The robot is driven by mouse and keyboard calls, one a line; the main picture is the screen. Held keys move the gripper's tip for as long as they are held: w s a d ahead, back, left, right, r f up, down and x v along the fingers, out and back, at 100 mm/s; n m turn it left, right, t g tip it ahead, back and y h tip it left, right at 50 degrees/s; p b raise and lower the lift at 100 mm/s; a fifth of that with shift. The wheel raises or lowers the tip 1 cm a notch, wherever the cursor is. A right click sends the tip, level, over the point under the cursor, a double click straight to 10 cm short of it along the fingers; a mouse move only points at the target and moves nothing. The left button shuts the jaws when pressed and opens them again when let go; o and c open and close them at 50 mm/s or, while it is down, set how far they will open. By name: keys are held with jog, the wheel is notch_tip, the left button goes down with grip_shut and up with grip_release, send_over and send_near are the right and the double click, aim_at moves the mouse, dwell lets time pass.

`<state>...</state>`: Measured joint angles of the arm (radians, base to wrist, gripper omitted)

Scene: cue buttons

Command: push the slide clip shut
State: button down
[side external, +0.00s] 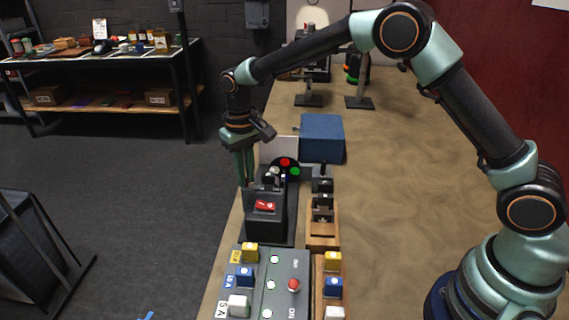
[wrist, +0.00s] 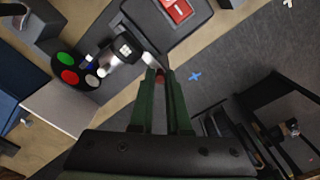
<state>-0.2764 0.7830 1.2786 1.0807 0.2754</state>
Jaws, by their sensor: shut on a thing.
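My gripper (wrist: 160,80) points down with its two green fingers close together, shut on a small reddish piece that shows only as a tip between them. In the side view my gripper (side external: 245,178) is at the far left edge of a black housing (side external: 264,222). A silver metal part (wrist: 122,52) with a pale marked block lies just left of the fingertips in the wrist view. It also shows behind the red switch in the side view (side external: 271,178). I cannot tell for certain which piece is the slide clip; the fingers partly hide the spot.
A red rocker switch (side external: 265,205) tops the housing. Red and green round buttons (side external: 290,166) and a blue box (side external: 322,138) stand behind. A grey panel (side external: 255,285) with coloured blocks is in front. The table's left edge is close to my gripper; the table's right side is clear.

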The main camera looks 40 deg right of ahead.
aim_at(250, 186)
jog(key=shift+s+d+r, duration=0.1)
jog(key=shift+s+d, duration=0.1)
jog(key=shift+d, duration=0.1)
jog(key=c, duration=0.9)
grip_release()
jog(key=shift+o, duration=0.2)
notch_tip(250, 186, up, 12)
